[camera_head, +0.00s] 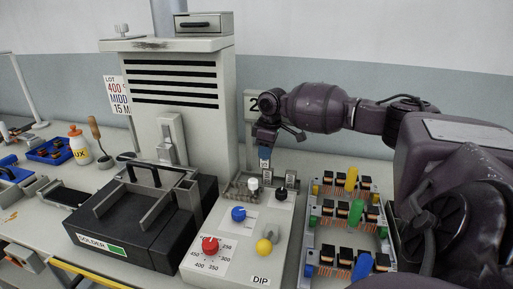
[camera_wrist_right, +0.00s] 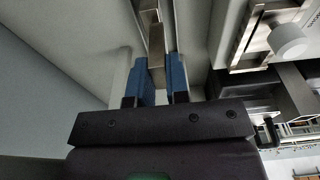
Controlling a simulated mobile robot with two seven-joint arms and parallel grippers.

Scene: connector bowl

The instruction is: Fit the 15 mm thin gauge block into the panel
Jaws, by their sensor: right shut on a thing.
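My right gripper (camera_head: 265,157) is above the back of the grey control panel (camera_head: 222,222), with its blue fingertips pointing down. In the right wrist view its blue fingers (camera_wrist_right: 160,80) are shut on a narrow metal gauge block (camera_wrist_right: 156,50), which extends beyond the fingertips. No size marking on it is legible. In the head view the fingers mostly hide the held block, and I cannot tell whether it touches the panel. Small grey upright metal pieces (camera_head: 279,168) stand just right of the fingers. My left gripper is not in view.
The panel carries red (camera_head: 210,245), blue (camera_head: 238,214), yellow (camera_head: 263,246), white and black knobs. A tall louvred cabinet (camera_head: 180,100) stands behind left. A partly covered sign reads 400 and 15.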

